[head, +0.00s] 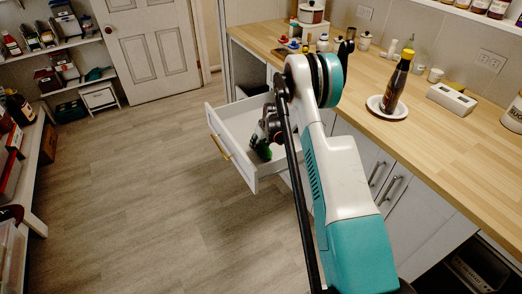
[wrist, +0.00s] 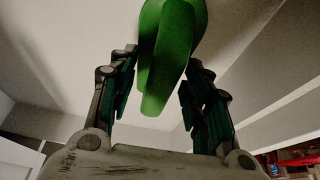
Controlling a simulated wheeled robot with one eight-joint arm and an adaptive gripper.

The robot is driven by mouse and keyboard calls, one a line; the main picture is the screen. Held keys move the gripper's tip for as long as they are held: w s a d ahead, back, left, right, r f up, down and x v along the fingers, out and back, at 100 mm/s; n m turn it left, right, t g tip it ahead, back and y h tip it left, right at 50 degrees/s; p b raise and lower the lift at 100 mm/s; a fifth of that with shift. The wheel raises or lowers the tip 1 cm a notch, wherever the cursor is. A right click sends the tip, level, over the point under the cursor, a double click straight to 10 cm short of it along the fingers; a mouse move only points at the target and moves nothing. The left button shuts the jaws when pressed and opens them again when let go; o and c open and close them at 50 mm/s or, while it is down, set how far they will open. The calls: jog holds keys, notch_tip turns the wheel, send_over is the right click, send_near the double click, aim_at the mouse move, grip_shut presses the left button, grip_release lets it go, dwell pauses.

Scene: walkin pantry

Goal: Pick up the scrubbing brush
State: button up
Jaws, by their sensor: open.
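A green object, seemingly the scrubbing brush (head: 263,153), is low inside the open white drawer (head: 236,163) in the head view. In the wrist view the smooth green brush (wrist: 174,35) extends from the top edge down between the two fingers. My gripper (head: 266,138) reaches into the drawer, just above and around the brush. In the wrist view my gripper (wrist: 160,80) is open, with a finger on each side of the brush and gaps beside its lower end. The bristles are not visible, and my arm hides part of the drawer.
The drawer walls stand close around the gripper. The wooden counter (head: 445,130) above holds a dark bottle (head: 396,86) on a white plate (head: 376,107) and several other items. Shelves (head: 40,150) line the left side. The floor (head: 140,190) left of the drawer is clear.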

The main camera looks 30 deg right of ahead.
jog(key=shift+r, duration=0.1)
jog(key=shift+c, duration=0.6)
grip_shut()
jog(key=shift+r, duration=0.1)
notch_tip(320, 180, up, 20)
jog(key=p, duration=0.6)
